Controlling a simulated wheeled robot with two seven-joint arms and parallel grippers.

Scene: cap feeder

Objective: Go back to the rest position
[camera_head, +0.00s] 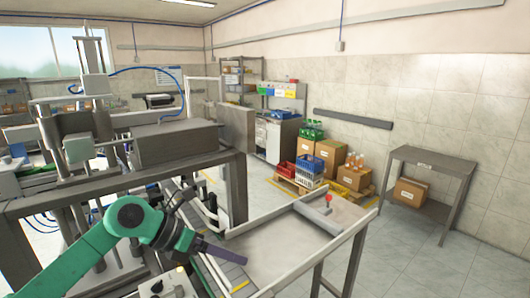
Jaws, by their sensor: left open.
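My left arm, green with a dark wrist, reaches in from the lower left. My left gripper (215,240) is at its end, open, with a long dark finger pointing right. It appears above the narrow conveyor-like strip and left of the grey tray table (290,245). I see nothing held between its fingers, though the wrist hides part of it. My right gripper is not in view.
A metal machine frame with a grey box (174,142) stands close on the left. A red knob (328,199) stands on the tray table. Crates, cartons and a side table (430,160) are farther right. Open floor lies at the lower right.

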